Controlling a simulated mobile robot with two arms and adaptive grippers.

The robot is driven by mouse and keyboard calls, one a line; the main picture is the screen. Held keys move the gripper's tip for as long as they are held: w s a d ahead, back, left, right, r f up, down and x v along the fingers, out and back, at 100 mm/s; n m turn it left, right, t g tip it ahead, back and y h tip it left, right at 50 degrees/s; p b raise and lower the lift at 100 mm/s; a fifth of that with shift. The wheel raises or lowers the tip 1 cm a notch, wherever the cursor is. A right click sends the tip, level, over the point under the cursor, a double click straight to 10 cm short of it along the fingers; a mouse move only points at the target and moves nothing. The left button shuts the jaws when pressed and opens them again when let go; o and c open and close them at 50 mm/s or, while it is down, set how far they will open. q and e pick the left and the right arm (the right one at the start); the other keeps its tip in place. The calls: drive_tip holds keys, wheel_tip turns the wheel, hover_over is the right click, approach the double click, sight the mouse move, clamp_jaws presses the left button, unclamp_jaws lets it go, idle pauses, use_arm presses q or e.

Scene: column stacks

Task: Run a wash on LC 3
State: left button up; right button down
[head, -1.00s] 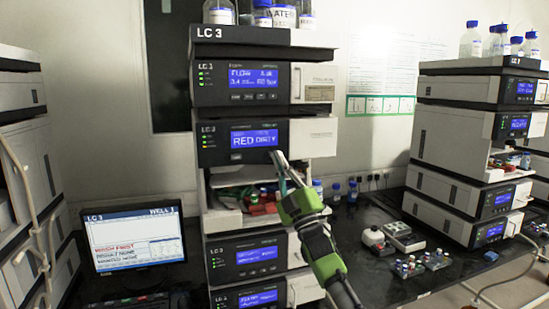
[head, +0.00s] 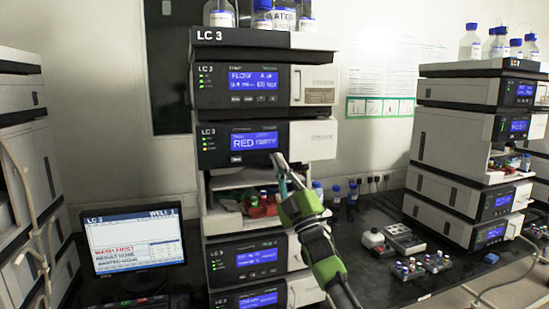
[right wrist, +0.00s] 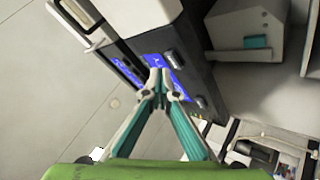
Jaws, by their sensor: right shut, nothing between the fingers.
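The LC 3 stack (head: 241,36) stands in the middle of the head view. Its second module down (head: 250,143) has a blue screen showing RED and a word too blurred to read. My right gripper (head: 276,158) is shut and empty, its tips at the lower right of that screen. I cannot tell whether the tips touch the panel. In the right wrist view the gripper (right wrist: 157,75) shows with its fingertips together in front of a blue screen. The monitor (head: 132,239) at the lower left reads LC 3, WELL 1 and WASH FIRST in red. My left gripper is not in view.
Below the second module is an open bay with a red tray (head: 262,209) and small vials. Bottles (head: 284,17) stand on top of the stack. A second stack (head: 463,150) stands at the right. Vial racks (head: 409,269) and a small box (head: 404,238) lie on the black bench.

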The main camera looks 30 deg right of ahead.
drive_tip(key=shift+w+b, duration=0.35)
drive_tip(key=shift+w, duration=0.1)
drive_tip(key=shift+w+d+b, duration=0.2)
drive_tip(key=shift+w+b, duration=0.15)
idle(0.8)
drive_tip(key=shift+s+a, duration=0.1)
drive_tip(key=shift+s, duration=0.05)
drive_tip(key=shift+s+a, duration=0.1)
drive_tip(key=shift+s, duration=0.6)
drive_tip(key=shift+s+a+p, duration=0.1)
drive_tip(key=shift+p, duration=0.25)
drive_tip(key=s, duration=0.2)
drive_tip(key=s+a+p, duration=0.1)
drive_tip(key=s, duration=0.1)
drive_tip(key=shift+s, duration=0.3)
